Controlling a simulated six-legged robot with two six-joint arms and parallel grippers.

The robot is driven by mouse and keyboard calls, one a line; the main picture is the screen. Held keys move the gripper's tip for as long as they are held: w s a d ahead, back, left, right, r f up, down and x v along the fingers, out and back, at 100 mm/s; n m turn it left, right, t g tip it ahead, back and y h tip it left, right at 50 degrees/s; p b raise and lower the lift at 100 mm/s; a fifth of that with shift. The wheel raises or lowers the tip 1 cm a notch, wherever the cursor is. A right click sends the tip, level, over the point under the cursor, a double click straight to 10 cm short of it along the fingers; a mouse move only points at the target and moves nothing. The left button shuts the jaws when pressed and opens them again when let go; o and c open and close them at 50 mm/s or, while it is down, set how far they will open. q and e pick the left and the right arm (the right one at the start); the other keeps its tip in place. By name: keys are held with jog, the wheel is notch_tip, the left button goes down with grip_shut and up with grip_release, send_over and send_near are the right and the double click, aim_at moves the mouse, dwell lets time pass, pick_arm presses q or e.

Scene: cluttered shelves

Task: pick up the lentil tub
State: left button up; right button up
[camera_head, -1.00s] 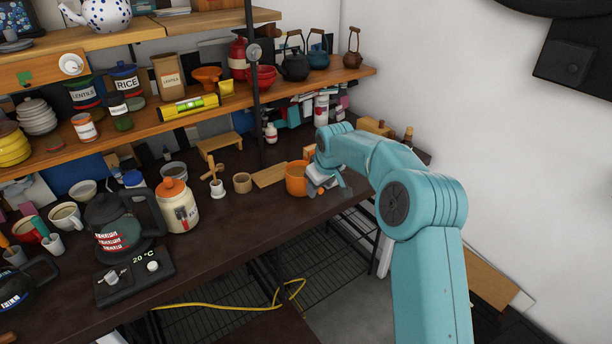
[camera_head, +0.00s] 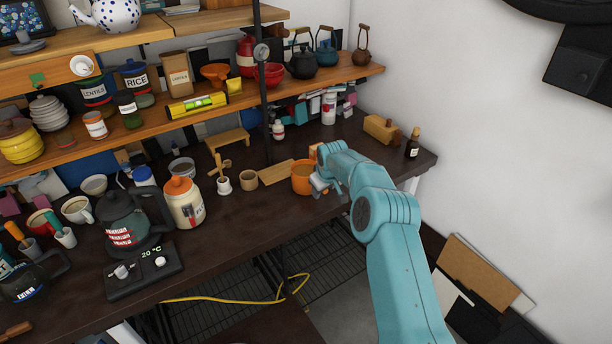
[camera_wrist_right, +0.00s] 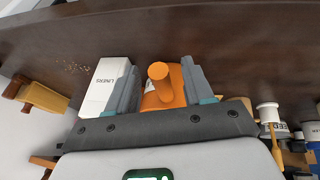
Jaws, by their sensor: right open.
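A dark tub with a red and green band and a white label reading LENTILS (camera_head: 95,91) stands upright on the middle shelf at left in the head view, beside a blue-lidded RICE tub (camera_head: 135,80). No gripper is near it. My right gripper (camera_head: 318,184) is low over the dark worktop, right beside an orange pot (camera_head: 302,180). In the right wrist view its two fingers (camera_wrist_right: 160,64) are apart, with the orange pot (camera_wrist_right: 159,88) showing between and beyond them. I cannot tell whether they touch it. My left gripper is not in view.
A paper bag also labelled as lentils (camera_head: 177,74) stands on the same shelf, behind a yellow level (camera_head: 198,106). A small jar (camera_head: 128,111) stands in front of the tubs. A kettle (camera_head: 130,225) and cream jar (camera_head: 184,204) stand on the worktop. A LINERS box (camera_wrist_right: 103,85) is beside the gripper.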

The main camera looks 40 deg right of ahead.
jog(key=x, duration=0.3)
jog(key=shift+w+f, duration=0.1)
jog(key=shift+w, duration=0.1)
jog(key=shift+s+a, duration=0.1)
grip_shut()
jog(key=shift+r, duration=0.2)
